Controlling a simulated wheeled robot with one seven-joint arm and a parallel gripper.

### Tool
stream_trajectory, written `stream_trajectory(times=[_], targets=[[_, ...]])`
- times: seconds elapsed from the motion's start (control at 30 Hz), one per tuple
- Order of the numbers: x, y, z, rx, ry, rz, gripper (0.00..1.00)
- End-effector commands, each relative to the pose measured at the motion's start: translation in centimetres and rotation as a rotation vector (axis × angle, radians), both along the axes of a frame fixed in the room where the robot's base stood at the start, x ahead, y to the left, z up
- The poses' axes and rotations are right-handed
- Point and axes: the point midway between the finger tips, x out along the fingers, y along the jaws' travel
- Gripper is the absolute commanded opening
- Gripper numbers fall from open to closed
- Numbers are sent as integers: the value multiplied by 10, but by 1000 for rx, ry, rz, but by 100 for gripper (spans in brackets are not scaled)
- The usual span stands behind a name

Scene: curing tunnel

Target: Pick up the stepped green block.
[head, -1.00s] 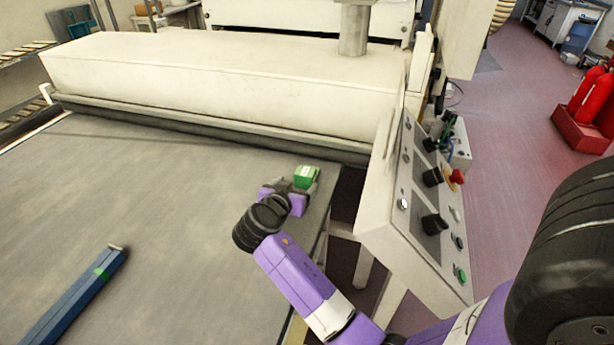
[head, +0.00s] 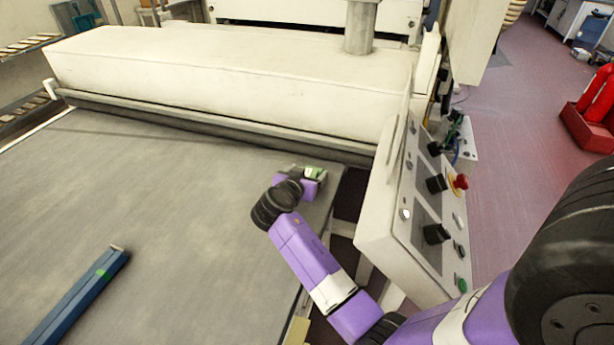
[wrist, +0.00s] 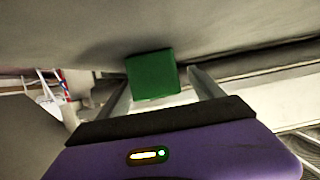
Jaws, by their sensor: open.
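The green block (wrist: 152,75) shows in the wrist view between the two fingers of my gripper (wrist: 163,92), towards their tips. The fingers are apart, and a gap shows between the block and the right finger. In the head view the green block (head: 315,172) lies near the right edge of the grey table (head: 150,215), close to the cream housing. My gripper (head: 308,176) is at the block and hides much of it. The block's stepped shape cannot be made out.
A long cream housing (head: 230,75) spans the table's back. A slanted control panel (head: 425,205) with knobs and a red button stands right of the table. A blue bar (head: 75,298) with a green mark lies at the front left. The table's middle is clear.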

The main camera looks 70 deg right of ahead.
Motion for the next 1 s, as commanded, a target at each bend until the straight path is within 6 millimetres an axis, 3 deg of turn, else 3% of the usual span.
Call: stream_trajectory(times=[0.2,0.47,0.8,0.87,1.0], targets=[[1,-23,-7,1,1,-2,76],[2,-25,-9,-1,0,1,76],[2,-25,-9,0,0,1,10],[2,-25,-8,-1,0,1,1],[2,-25,-8,-1,0,1,1]])
